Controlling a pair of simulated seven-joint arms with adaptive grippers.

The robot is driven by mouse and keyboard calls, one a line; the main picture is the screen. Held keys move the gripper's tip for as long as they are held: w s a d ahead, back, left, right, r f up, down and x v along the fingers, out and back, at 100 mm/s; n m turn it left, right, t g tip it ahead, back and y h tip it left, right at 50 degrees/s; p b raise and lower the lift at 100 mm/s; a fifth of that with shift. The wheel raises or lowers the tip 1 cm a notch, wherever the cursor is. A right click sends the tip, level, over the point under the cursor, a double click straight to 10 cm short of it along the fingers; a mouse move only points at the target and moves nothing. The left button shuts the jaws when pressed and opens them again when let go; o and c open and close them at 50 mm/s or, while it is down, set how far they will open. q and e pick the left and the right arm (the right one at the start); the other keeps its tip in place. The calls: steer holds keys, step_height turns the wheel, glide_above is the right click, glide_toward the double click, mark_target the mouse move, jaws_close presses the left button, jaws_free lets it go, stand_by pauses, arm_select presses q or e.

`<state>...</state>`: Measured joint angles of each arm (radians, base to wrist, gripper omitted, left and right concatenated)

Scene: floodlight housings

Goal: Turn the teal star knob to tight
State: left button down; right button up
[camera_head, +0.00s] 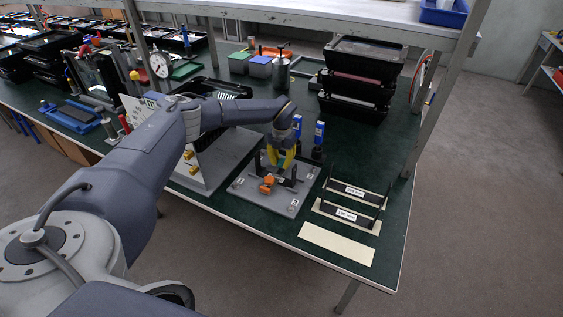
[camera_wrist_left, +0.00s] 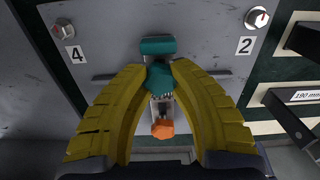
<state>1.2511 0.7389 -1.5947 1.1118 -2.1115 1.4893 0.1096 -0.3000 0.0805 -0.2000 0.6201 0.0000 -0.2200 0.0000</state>
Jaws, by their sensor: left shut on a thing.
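The teal star knob (camera_wrist_left: 160,82) shows in the left wrist view between the yellow fingers of my left gripper (camera_wrist_left: 160,72). The fingers are shut on it from both sides and hide parts of its edge. A teal block (camera_wrist_left: 157,45) sits just above it in that view, and an orange knob (camera_wrist_left: 162,130) sits below it. In the head view my left gripper (camera_head: 281,160) points down over the grey plate (camera_head: 285,204); I cannot make out the teal knob there. The orange part (camera_head: 267,184) shows in front of the fingers. My right gripper is not in view.
Corner dials marked 4 (camera_wrist_left: 64,27) and 2 (camera_wrist_left: 257,18) stand on the plate. Right of it are black labelled holders (camera_head: 348,212) and a cream strip (camera_head: 337,243). Blue-topped tools (camera_head: 319,138) stand behind. Stacked black trays (camera_head: 360,75) are at the back.

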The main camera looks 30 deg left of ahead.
mark_target(282, 161)
arm_select(q)
steer(key=shift+w+m, duration=0.1)
steer(key=shift+m, duration=0.4)
steer(key=shift+r, duration=0.1)
steer(key=c, duration=1)
jaws_free()
step_height(282, 161, up, 12)
